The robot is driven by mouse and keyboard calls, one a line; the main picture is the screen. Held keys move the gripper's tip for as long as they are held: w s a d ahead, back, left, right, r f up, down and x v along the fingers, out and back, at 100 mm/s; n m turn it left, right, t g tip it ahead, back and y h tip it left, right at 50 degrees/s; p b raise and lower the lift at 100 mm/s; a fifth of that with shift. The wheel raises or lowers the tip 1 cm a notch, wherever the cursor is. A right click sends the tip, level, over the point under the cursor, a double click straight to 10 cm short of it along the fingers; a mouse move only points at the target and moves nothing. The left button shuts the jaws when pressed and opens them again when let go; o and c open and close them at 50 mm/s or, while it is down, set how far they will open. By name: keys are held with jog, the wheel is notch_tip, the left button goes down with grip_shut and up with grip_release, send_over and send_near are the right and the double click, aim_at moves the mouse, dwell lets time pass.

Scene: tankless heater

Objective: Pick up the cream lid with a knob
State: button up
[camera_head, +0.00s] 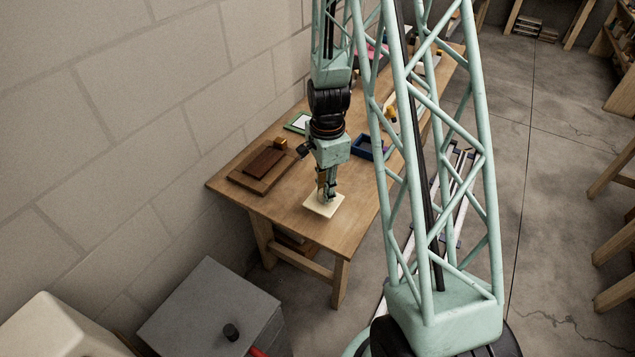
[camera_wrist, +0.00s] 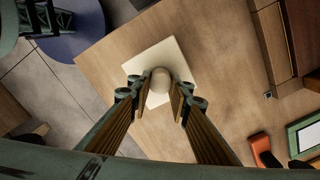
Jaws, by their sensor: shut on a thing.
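The cream lid (camera_head: 323,205) is a flat square plate near the front end of the wooden table. It also shows in the wrist view (camera_wrist: 152,55), with its round knob (camera_wrist: 160,80) standing on top. My gripper (camera_head: 327,194) is directly above the lid, pointing down. In the wrist view my gripper (camera_wrist: 160,92) has its two fingers on either side of the knob, shut on it. The lid appears to be at or very near the table top; I cannot tell whether it touches.
The wooden table (camera_head: 290,215) runs along a block wall. A brown board (camera_head: 262,168) lies left of the lid. A blue tray (camera_head: 368,147) and a green-framed panel (camera_head: 298,122) lie farther back. A grey box (camera_head: 212,305) stands on the floor in front. The table around the lid is clear.

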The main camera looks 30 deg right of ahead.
aim_at(331, 206)
jog(key=shift+s+a+r, duration=0.1)
jog(key=shift+s+r, duration=0.05)
jog(key=shift+s, duration=1.4)
